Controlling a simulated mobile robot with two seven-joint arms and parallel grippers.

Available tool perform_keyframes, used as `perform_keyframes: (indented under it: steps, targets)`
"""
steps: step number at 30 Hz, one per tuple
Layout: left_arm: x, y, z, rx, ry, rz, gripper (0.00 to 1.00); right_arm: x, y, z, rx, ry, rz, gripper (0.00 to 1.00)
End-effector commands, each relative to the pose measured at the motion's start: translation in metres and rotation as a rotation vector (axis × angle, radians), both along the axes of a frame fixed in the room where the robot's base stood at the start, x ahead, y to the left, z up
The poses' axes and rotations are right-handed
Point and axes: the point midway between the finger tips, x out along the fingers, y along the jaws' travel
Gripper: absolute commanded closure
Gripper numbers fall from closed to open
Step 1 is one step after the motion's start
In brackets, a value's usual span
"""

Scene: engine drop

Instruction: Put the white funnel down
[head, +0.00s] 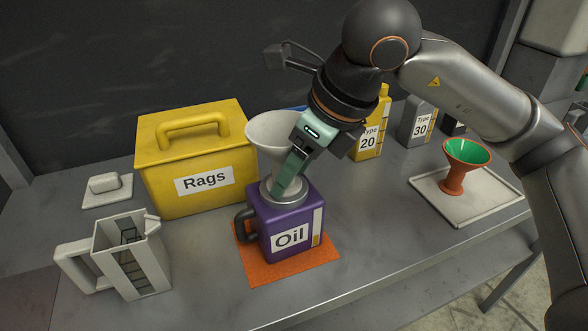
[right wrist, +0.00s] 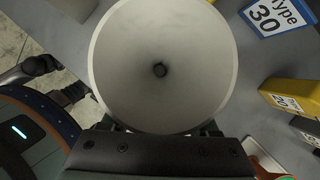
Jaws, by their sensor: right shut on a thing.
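The white funnel (head: 264,132) is upright, wide mouth up, directly over the neck of the purple Oil can (head: 284,228). My right gripper (head: 284,182) is shut on the funnel, with its fingers reaching down beside the cone towards the can's silver collar. The fingers partly hide the lower funnel, so I cannot tell whether the spout is inside the can's opening. In the right wrist view I look down into the funnel (right wrist: 158,35), with a dark hole at its centre. My left gripper is not in view.
The Oil can stands on an orange mat (head: 258,272). A yellow Rags box (head: 160,165) is behind left, and a grey jug (head: 130,255) is in front left. An orange-and-green funnel (head: 458,180) stands on a light tray (head: 487,208) at right. Bottles stand behind.

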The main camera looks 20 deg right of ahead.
Motion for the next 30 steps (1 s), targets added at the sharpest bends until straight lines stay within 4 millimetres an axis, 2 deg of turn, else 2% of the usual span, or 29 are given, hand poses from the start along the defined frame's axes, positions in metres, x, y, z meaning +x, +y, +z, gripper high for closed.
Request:
perform_keyframes:
  steps: [8, 9, 16, 17, 25, 30]
  targets:
    - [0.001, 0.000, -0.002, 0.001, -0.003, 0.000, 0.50, 0.000, 0.000, -0.002, 0.001, -0.002, 0.000, 0.97]
    - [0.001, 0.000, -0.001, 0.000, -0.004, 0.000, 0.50, 0.000, 0.000, -0.002, 0.001, -0.001, 0.000, 0.37]
    - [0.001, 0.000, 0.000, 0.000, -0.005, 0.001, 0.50, 0.000, 0.000, -0.001, 0.000, -0.001, 0.001, 0.11]
    - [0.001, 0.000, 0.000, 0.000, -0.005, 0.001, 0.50, 0.000, 0.000, -0.001, 0.000, -0.001, 0.001, 0.09]
    - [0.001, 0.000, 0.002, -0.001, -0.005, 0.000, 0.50, 0.000, 0.000, 0.001, 0.000, -0.001, 0.001, 0.09]
    - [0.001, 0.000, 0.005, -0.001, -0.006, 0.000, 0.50, -0.004, -0.004, 0.017, 0.002, -0.006, -0.001, 0.09]
